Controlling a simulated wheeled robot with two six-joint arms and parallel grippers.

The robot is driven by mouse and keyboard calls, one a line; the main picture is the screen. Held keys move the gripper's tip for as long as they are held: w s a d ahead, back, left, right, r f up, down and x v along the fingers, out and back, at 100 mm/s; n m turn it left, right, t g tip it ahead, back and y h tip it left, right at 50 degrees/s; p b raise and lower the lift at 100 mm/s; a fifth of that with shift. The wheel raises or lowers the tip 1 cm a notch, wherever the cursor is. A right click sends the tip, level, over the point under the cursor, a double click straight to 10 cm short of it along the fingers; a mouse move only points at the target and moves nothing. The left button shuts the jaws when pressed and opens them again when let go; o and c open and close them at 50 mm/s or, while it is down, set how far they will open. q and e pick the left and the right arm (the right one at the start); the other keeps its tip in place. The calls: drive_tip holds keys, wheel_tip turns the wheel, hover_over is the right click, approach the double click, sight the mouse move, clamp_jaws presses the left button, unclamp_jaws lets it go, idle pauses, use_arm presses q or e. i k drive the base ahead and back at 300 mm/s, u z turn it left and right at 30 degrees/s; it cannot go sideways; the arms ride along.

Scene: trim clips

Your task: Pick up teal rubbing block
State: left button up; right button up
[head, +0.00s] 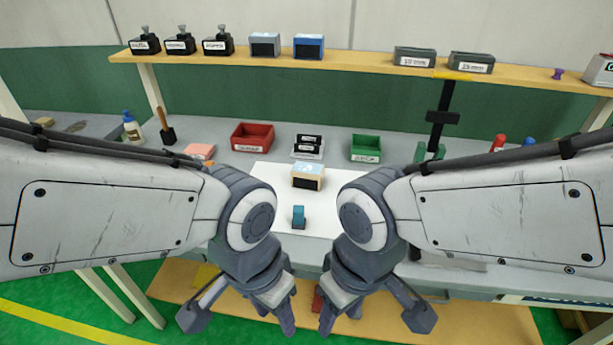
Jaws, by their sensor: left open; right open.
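The teal rubbing block (298,217) is a small piece standing on the white sheet (262,172) near the front of the bench. It shows in the gap between my two arms. My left gripper (239,318) is open and empty, below and to the left of the block in the picture. My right gripper (372,318) is open and empty, below and to the right of it.
A red bin (252,137), a green bin (366,148) and a labelled holder (308,146) stand further back. A shelf (350,67) with boxes spans the rear. A black post (441,118) stands at right.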

sight(299, 221)
drive_tip(key=z, duration=1.15)
drive_tip(key=i, duration=0.45)
drive_tip(key=u, duration=1.4)
